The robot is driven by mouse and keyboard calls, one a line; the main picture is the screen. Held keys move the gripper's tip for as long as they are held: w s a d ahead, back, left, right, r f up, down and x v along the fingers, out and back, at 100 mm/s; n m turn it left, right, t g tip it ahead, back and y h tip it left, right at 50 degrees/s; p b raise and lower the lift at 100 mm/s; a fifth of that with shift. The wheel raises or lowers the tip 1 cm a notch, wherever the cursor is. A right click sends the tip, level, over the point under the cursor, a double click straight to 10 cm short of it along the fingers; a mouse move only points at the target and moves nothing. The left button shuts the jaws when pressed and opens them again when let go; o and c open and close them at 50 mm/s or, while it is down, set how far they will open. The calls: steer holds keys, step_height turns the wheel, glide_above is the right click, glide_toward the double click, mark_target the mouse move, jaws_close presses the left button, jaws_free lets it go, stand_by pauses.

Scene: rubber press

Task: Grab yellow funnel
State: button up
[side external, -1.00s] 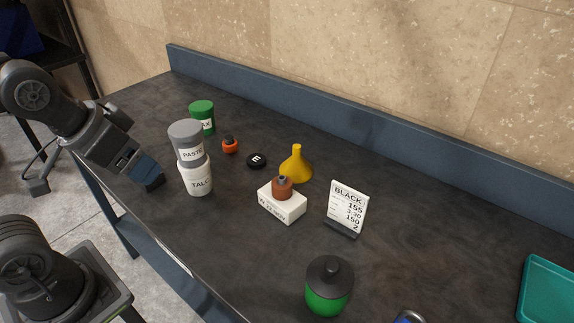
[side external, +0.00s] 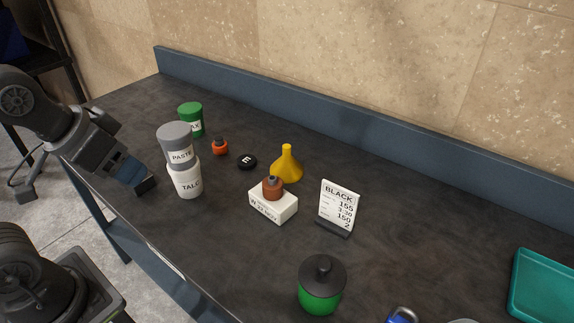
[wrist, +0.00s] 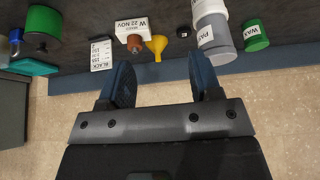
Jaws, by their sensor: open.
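The yellow funnel (side external: 286,165) stands wide end down on the dark bench, spout up, behind a white block with a brown-orange knob piece on it. In the wrist view the funnel (wrist: 157,46) shows upside down, ahead of the fingers and between their lines. My gripper (side external: 146,186) is at the left of the bench, near its front edge, beside the stacked jars and well away from the funnel. In the wrist view its two blue fingers (wrist: 165,80) are apart with nothing between them.
A grey PASTE jar (side external: 176,146) stands on a white TALC jar (side external: 185,179) between my gripper and the funnel. The white block (side external: 272,205) is close in front of the funnel. A BLACK sign (side external: 338,205), green canister (side external: 321,290), black disc (side external: 246,162) and teal tray (side external: 545,285) are around.

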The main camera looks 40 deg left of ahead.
steer(key=shift+c, duration=0.3)
steer(key=m+y, duration=1.2)
steer(key=m, duration=1.1)
glide_above(289, 149)
steer(key=s+d, duration=0.1)
steer(key=d, duration=0.1)
step_height(289, 149, down, 9)
step_height(289, 149, down, 6)
steer(key=shift+a+r, duration=0.1)
steer(key=x, duration=0.5)
